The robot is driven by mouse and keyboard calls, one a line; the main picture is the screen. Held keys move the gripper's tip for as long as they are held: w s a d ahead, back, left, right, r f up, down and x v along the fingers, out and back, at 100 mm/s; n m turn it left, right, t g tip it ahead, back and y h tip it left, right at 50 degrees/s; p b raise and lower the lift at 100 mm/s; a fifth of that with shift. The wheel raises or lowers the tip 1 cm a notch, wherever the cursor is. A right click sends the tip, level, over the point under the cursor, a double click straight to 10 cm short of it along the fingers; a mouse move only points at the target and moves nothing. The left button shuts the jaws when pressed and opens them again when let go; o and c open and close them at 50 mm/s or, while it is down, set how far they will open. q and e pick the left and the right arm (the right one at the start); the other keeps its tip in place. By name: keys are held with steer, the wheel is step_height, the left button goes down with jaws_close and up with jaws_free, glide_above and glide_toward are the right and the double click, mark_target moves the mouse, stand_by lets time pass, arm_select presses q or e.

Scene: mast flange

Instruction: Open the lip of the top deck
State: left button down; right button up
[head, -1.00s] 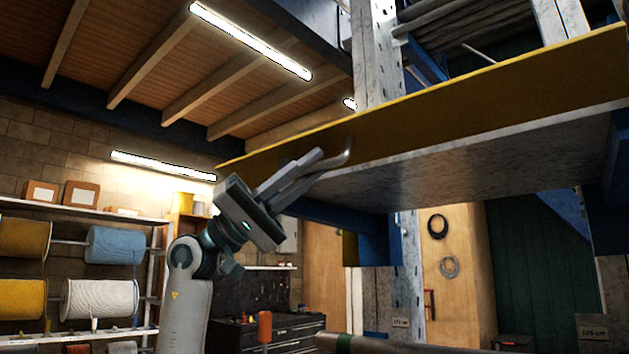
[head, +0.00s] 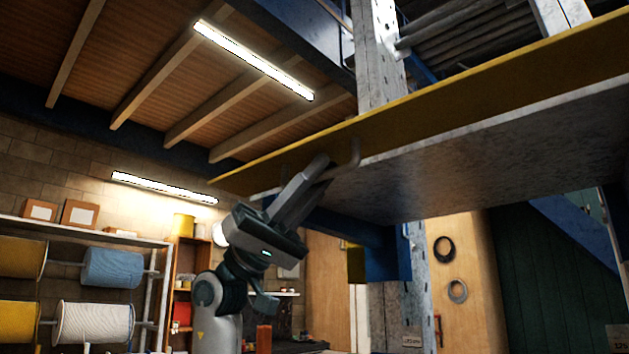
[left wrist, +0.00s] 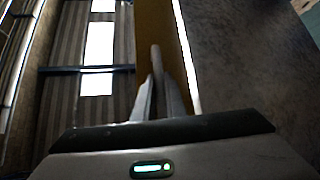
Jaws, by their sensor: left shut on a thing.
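The top deck (head: 480,168) is overhead, with its grey underside showing. Its lip (head: 450,108) is a long yellow board along the deck's near edge, rising from lower left to upper right. In the left wrist view the lip is a yellow strip (left wrist: 153,22) beside the grey underside. A bent grey handle (head: 354,152) sticks out from the lip. My left gripper (head: 318,172) is shut on this handle, below the lip. In the left wrist view the fingers (left wrist: 157,92) close around the handle's grey bar (left wrist: 156,58). My right gripper is out of view.
A perforated steel post (head: 378,60) rises behind the lip. A blue beam (head: 375,240) is under the deck. Shelves with cable reels (head: 95,322) stand at the left, well behind my arm. The air left of the lip is clear.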

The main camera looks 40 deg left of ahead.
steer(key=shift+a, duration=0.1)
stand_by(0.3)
arm_select(q)
steer(key=c, duration=2.1)
jaws_free()
steer(key=shift+a+f, duration=0.1)
